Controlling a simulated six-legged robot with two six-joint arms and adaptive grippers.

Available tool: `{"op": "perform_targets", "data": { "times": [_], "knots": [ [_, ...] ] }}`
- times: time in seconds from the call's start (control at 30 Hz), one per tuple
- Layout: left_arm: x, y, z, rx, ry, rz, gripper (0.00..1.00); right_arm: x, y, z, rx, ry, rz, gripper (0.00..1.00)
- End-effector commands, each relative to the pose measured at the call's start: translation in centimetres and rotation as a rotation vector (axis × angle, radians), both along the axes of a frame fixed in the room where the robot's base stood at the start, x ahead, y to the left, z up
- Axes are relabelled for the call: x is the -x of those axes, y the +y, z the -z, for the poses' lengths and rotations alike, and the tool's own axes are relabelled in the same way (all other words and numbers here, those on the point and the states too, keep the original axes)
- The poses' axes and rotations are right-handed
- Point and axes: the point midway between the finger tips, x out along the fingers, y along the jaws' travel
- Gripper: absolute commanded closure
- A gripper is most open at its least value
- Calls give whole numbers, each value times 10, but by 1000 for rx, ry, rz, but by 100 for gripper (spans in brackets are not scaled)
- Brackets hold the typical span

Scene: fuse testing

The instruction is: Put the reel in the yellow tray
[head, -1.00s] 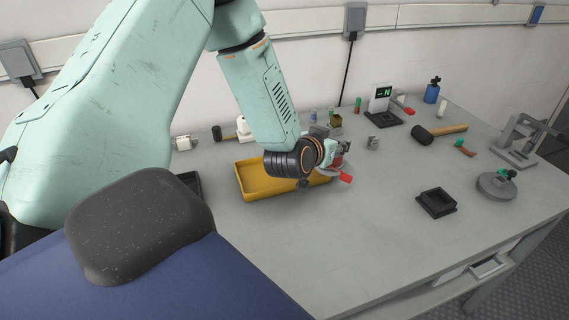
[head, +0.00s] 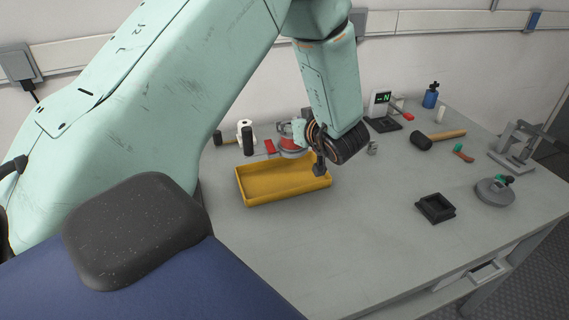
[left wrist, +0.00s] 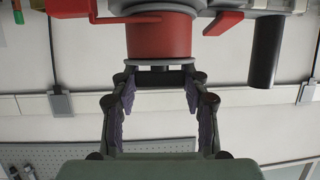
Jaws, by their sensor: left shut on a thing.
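The reel (head: 290,140) is red with a grey flange, a red block and a black grip at one side. It also shows at the top of the left wrist view (left wrist: 160,38). The yellow tray (head: 283,190) lies on the bench and looks empty. The held reel shows at the tray's far edge in the head view; its height above the bench is hard to tell. My arm hides part of the bench behind. My right gripper is not in view.
A white roll (head: 241,130) and a dark mallet (head: 222,138) stand behind the tray. The front bench middle is clear.

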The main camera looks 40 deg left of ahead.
Motion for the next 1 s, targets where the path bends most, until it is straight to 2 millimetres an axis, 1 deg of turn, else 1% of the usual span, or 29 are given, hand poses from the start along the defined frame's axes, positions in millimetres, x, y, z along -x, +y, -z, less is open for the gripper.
{"op": "perform_targets", "data": {
  "times": [0.03,0.1,0.2,0.3,0.47,0.7,1.0],
  "knots": [
    [1,0,11,0,3,-3,100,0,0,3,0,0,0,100],
    [1,0,25,-1,5,-2,100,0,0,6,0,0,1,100],
    [1,0,43,-1,4,-2,100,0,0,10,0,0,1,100],
    [1,0,54,0,2,-1,100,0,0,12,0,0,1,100],
    [0,0,63,-1,1,-1,100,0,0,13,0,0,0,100],
    [0,0,94,0,3,1,100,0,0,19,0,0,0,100],
    [0,0,96,0,0,0,100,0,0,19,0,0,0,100]
  ]
}}
